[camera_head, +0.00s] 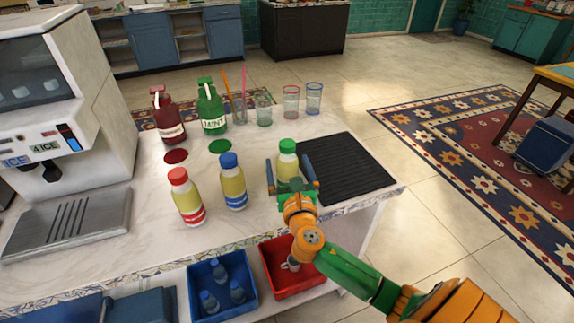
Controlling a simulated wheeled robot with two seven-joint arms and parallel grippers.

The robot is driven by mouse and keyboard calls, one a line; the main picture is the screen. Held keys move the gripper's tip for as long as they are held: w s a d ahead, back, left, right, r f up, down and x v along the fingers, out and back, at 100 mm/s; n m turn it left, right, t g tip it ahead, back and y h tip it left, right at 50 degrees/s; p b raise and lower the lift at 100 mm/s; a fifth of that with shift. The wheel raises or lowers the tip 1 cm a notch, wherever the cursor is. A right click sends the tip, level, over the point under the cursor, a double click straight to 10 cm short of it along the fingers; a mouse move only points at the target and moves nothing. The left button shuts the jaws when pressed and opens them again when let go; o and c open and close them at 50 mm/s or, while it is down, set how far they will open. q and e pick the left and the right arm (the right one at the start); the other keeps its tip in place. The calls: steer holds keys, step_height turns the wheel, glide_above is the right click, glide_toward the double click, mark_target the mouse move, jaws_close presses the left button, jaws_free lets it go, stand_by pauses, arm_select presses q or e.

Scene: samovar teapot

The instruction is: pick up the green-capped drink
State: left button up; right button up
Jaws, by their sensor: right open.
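The green-capped drink (287,163), a yellowish bottle, stands upright on the marble counter beside the black ribbed mat. My right gripper (290,174) is open, with one blue finger on each side of this bottle. The gripper's body hides the bottle's lower part, and I cannot tell whether the fingers touch it. A blue-capped drink (233,183) and a red-capped drink (187,198) stand upright to its left. My left gripper is not in view.
The black mat (345,168) is empty. Red and green syrup bottles, several glasses (291,103) and straws stand at the back. An ice machine (60,90) is at left. Blue (250,292) and red (318,288) bins sit below the counter's front edge.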

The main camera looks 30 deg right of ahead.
steer(key=x, duration=0.2)
steer(key=shift+w, duration=0.4)
steer(key=shift+w+d+f, duration=0.15)
steer(key=shift+w+d, duration=0.1)
steer(key=shift+w, duration=0.05)
steer(key=shift+s+a, duration=0.1)
steer(key=shift+s, duration=0.1)
steer(key=c, duration=0.9)
jaws_close()
